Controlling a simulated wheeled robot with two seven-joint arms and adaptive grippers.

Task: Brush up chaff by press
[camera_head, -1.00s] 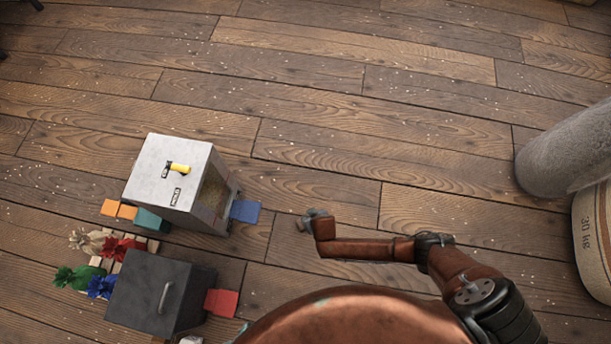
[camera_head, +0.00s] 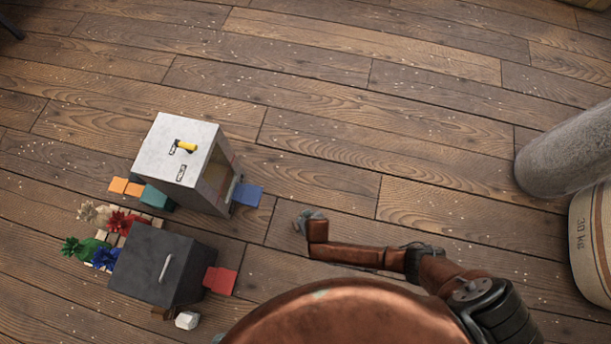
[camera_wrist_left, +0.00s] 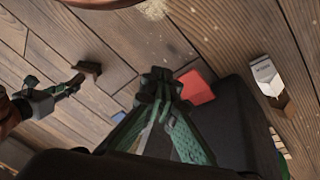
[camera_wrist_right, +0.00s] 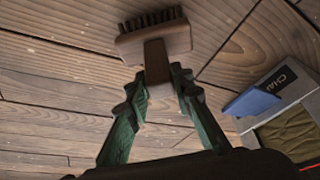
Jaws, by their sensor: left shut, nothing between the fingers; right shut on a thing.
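Pale chaff flecks lie scattered over the plank floor, with a denser patch (camera_wrist_left: 152,8) at the top of the left wrist view. My right gripper (camera_wrist_right: 158,85) is shut on the brown handle of a brush (camera_wrist_right: 155,38), whose dark bristles face away from me. The box has an open side, a yellow-handled part on top and a blue tab (camera_head: 248,194). My left gripper (camera_wrist_left: 158,82) is shut and empty near the red tab (camera_wrist_left: 197,87).
A dark box (camera_head: 150,268) with a handle stands below the white box. Several coloured bundles (camera_head: 103,258) lie left of it, and a small white item (camera_head: 187,320) lies below. A grey cylinder (camera_head: 565,150) and a sack (camera_head: 590,245) stand at right. The upper floor is open.

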